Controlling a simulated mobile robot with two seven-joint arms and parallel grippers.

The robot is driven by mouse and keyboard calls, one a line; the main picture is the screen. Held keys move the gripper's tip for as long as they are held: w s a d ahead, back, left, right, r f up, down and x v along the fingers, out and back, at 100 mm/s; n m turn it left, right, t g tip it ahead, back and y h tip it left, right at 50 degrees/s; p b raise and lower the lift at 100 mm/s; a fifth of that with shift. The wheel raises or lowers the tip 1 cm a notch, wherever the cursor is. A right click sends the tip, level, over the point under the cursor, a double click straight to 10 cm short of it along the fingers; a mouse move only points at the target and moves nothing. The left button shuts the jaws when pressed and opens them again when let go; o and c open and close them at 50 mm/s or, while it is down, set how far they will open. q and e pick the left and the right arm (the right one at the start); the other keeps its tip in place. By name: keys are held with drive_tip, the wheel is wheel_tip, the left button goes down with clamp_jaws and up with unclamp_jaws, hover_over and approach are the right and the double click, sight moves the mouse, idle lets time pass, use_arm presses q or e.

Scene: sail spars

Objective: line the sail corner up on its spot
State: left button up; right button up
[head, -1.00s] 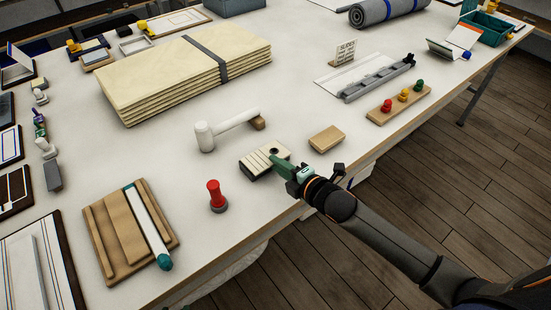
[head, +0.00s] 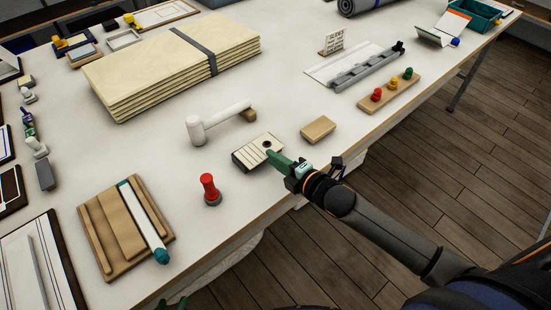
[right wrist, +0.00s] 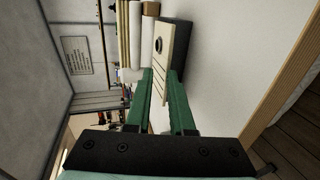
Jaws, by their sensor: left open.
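The sail corner (head: 251,149) is a cream striped piece with a dark ring near one end. It lies on a dark block near the table's front edge. My right gripper (head: 273,156) is at its right end. In the right wrist view, the two green fingers of my right gripper (right wrist: 161,85) are apart. The striped face of the sail corner (right wrist: 160,62) shows past and between them; I cannot tell whether they touch it. Only the green tips of my left gripper (head: 172,303) show at the bottom edge, open and away from the sail corner.
A white mallet (head: 196,130) lies behind the sail corner. A red-handled tool (head: 209,188) stands to its left and a wooden block (head: 318,129) lies to its right. A wooden board (head: 107,232) with a white tube is at front left. Folded cloth (head: 150,80) lies behind.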

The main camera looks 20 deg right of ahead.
drive_tip(key=shift+r, duration=0.1)
wheel_tip(320, 180, up, 2)
drive_tip(key=shift+r+p, duration=0.2)
drive_tip(key=shift+p, duration=0.65)
drive_tip(key=shift+r, duration=2.25)
drive_tip(key=shift+f, duration=0.1)
drive_tip(key=s+f+m, duration=0.1)
drive_tip(key=m, duration=0.1)
drive_tip(key=s+f+m+g+h, duration=0.1)
drive_tip(key=s+m, duration=0.1)
drive_tip(key=s+f+m+g+h, duration=0.1)
drive_tip(key=s+m, duration=0.1)
drive_tip(key=shift+s+f, duration=0.15)
drive_tip(key=shift+f, duration=0.05)
drive_tip(key=s+d+f+m+g+h, duration=0.1)
drive_tip(key=s+d+f+m+g, duration=0.2)
drive_tip(key=s+m, duration=0.6)
drive_tip(key=s+d+f+m+g+h, duration=0.15)
drive_tip(key=s+m+g, duration=0.35)
drive_tip(key=s, duration=0.8)
drive_tip(key=w+a+f+t+y, duration=0.1)
drive_tip(key=w+a+f+t, duration=0.1)
drive_tip(key=f, duration=0.4)
drive_tip(key=w+a+f+t+y, duration=0.1)
drive_tip(key=w+a+f+t, duration=0.1)
drive_tip(key=f, duration=0.3)
drive_tip(key=shift+w+a+f+t, duration=0.35)
drive_tip(key=shift+w+a+t, duration=0.05)
drive_tip(key=shift+w+t, duration=0.3)
